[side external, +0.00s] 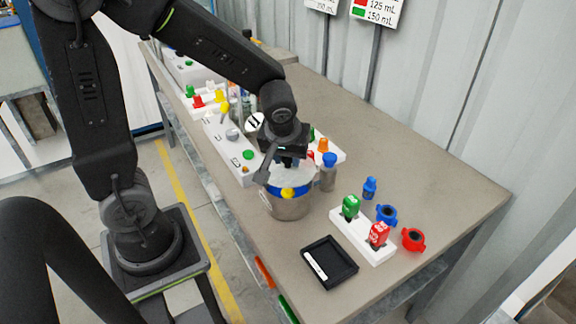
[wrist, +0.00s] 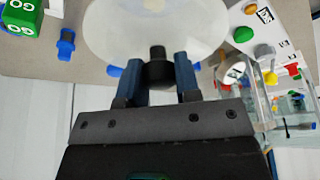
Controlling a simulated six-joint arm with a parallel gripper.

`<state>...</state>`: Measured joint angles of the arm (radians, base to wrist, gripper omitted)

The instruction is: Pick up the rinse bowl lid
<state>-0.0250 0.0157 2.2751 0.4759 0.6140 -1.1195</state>
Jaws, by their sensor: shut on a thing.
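The rinse bowl lid is a round, translucent whitish disc with a black knob. It fills the top middle of the wrist view (wrist: 150,25) and shows as a pale patch under my gripper in the side view (side external: 297,176). My gripper (wrist: 161,75) has its blue fingers on both sides of the knob, shut on it. In the side view my gripper (side external: 288,161) is straight above the metal bowl (side external: 290,208), which has blue and yellow parts near its rim. I cannot tell whether the lid touches the bowl.
A grey bottle with a blue cap (side external: 328,172) stands close right of the bowl. A white holder (side external: 355,236) carries green and red blocks. A black tray (side external: 330,264) lies near the front edge. White racks with coloured caps (side external: 230,140) stand behind.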

